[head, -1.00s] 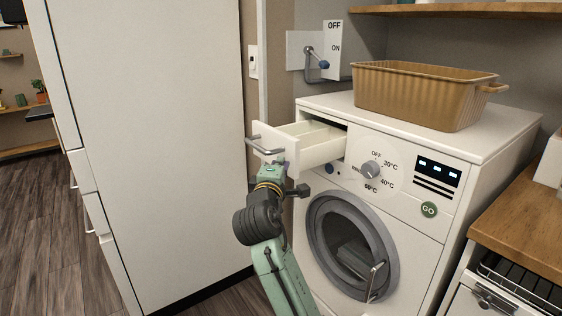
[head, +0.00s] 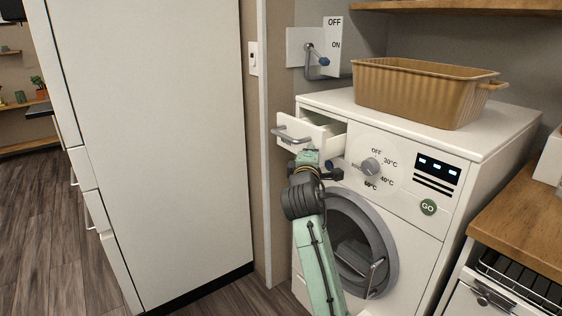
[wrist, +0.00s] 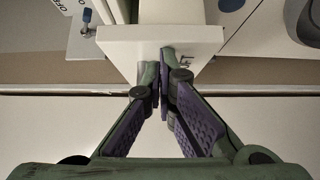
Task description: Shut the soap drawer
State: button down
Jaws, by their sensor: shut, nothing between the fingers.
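The soap drawer (head: 322,134) is at the upper left of the white washing machine (head: 418,215). It stands partly open, with its front panel out from the machine and a grey bar handle (head: 291,136) on it. My gripper (head: 309,156) is at the lower part of the drawer front. In the wrist view, the fingertips (wrist: 163,52) are together at the white drawer front (wrist: 135,42), touching it or very close. Nothing is held between them. The arm hides part of the machine below the drawer.
A tan ribbed basket (head: 420,93) stands on the machine. The dial (head: 370,167) is just right of the drawer. A tall white cabinet (head: 160,140) stands to the left, with a gap before the machine. A wooden counter (head: 525,220) is at the right.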

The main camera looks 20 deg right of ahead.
aim_at(332, 145)
jog(key=w+d, duration=0.1)
jog(key=d, duration=0.1)
jog(key=w+d, duration=0.1)
jog(key=d, duration=0.4)
jog(key=shift+w+d+p, duration=0.3)
jog(key=shift+w, duration=0.1)
jog(key=shift+d, duration=0.1)
